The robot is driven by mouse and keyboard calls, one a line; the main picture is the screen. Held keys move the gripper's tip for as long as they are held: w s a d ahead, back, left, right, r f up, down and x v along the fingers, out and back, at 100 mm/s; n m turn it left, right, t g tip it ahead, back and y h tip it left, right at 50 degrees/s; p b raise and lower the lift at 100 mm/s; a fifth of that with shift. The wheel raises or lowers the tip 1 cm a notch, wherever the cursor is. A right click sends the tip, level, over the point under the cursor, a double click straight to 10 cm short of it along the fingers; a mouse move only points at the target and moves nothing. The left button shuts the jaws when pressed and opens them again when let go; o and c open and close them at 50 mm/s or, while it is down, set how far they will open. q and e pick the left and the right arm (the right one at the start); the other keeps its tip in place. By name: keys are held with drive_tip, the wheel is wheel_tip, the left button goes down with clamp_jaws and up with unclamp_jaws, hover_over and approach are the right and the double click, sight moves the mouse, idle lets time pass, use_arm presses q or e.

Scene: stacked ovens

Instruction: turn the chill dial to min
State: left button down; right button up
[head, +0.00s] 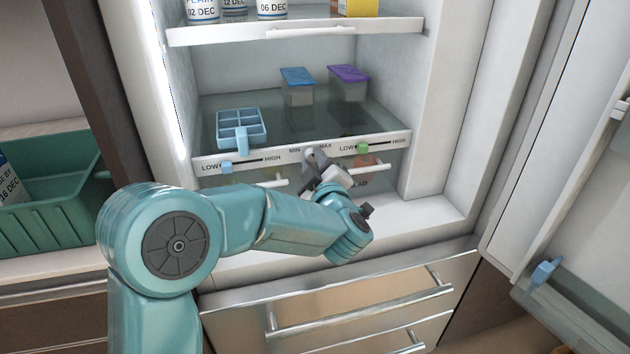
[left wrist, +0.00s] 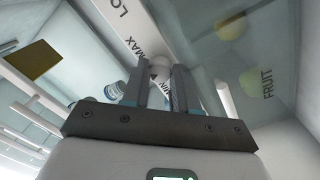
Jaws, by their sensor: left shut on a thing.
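The chill dial (head: 311,155) is a small pale knob on the white shelf-front strip inside the fridge, between the printed MIN and MAX. In the left wrist view the dial (left wrist: 158,68) sits between my fingertips, with MAX on one side and MIN partly hidden behind a finger. A small dark mark shows on it; its exact heading is too small to tell. My left gripper (head: 315,165) reaches in from the left and is shut on the dial. It also shows in the left wrist view (left wrist: 160,85). My right gripper is not in view.
A blue slider (head: 227,168) and a green slider (head: 363,148) flank the dial on the same strip. An ice tray (head: 241,132), a blue-lidded box (head: 298,88) and a purple-lidded box (head: 348,84) stand behind it. The open fridge door (head: 560,150) is at right.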

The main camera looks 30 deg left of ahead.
use_arm(q)
drive_tip(key=n+b, duration=0.4)
drive_tip(key=b, duration=0.1)
drive_tip(key=n+b, duration=0.2)
drive_tip(key=b, duration=0.1)
drive_tip(key=shift+f+n, duration=0.3)
drive_tip(key=shift+r+n+y+b, duration=0.1)
drive_tip(key=shift+n+y+b, duration=0.2)
drive_tip(key=shift+n+b, duration=0.85)
drive_tip(key=shift+r+n+b, duration=0.2)
drive_tip(key=shift+n+b, duration=0.65)
drive_tip(key=shift+n, duration=0.2)
drive_tip(key=shift+g, duration=0.3)
drive_tip(key=c, duration=0.9)
unclamp_jaws()
drive_tip(key=shift+w, duration=0.1)
drive_tip(key=shift+o, duration=0.2)
